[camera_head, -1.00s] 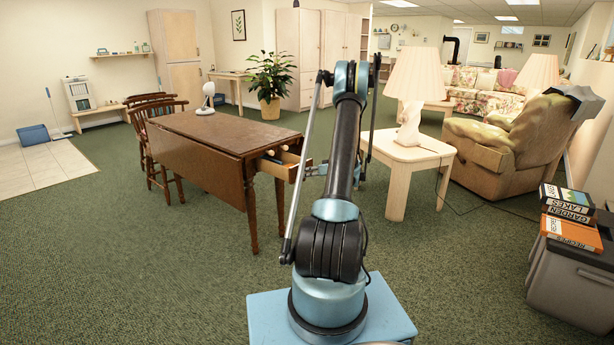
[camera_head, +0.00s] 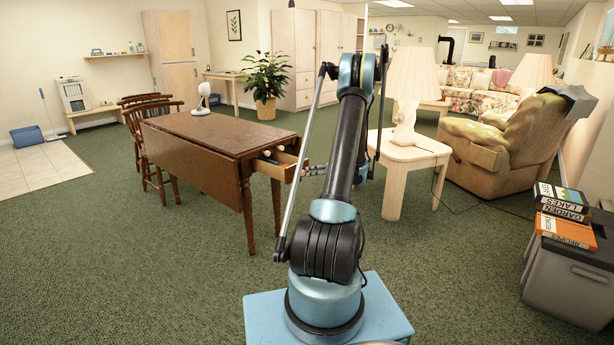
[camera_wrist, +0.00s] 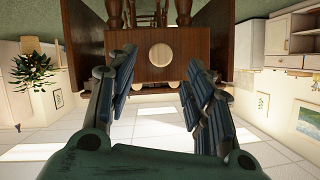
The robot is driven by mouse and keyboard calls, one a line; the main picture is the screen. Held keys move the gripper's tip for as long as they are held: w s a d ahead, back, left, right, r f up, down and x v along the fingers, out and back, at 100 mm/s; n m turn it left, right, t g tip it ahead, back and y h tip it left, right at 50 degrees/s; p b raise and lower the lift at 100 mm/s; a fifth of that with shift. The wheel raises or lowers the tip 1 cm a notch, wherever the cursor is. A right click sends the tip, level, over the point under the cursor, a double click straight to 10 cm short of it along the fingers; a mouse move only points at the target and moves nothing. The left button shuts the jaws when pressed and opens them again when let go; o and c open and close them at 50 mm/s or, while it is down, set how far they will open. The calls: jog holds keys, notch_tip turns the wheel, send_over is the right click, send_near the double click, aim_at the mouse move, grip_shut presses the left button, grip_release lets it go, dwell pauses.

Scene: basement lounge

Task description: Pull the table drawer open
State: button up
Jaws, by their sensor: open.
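The brown wooden drop-leaf table (camera_head: 195,135) stands left of my arm in the head view. Its drawer (camera_head: 291,172) sticks out from the end facing my gripper, with pale wood showing inside. In the wrist view, which is upside down, the brown drawer front (camera_wrist: 140,67) with its pale round knob (camera_wrist: 160,53) lies beyond my gripper (camera_wrist: 160,72). The fingers are apart, one on each side of the knob in the picture, with nothing held. I cannot tell whether they touch the drawer. In the head view my arm partly hides the gripper.
A side table (camera_head: 408,158) with a lamp (camera_head: 412,85) stands close right of my arm. An armchair (camera_head: 510,145) is farther right, and a grey bin (camera_head: 570,280) with books is at lower right. Chairs (camera_head: 150,150) stand behind the table. Carpet at front left is clear.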

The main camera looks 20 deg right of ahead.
jog(key=shift+v, duration=2.8)
jog(key=s+a+r+m+g+h, duration=0.1)
jog(key=s+a+r+g+h, duration=0.15)
jog(key=s+a+r, duration=0.6)
jog(key=s+a+r+m+g+h, duration=0.1)
jog(key=s+a+r+g, duration=0.2)
jog(key=s+a+r, duration=0.6)
jog(key=s+a+f+m+h, duration=0.1)
jog(key=s+f+h, duration=0.1)
jog(key=s, duration=0.9)
jog(key=s+a+f+m+g+h, duration=0.1)
jog(key=s+f, duration=0.3)
jog(key=s, duration=0.7)
jog(key=s+a+f+m+g+h, duration=0.1)
jog(key=s+a+f+h, duration=0.1)
jog(key=s, duration=1)
jog(key=shift+a+f+h, duration=0.35)
jog(key=shift+a+f, duration=0.1)
jog(key=shift+f, duration=0.05)
jog(key=shift+g, duration=0.25)
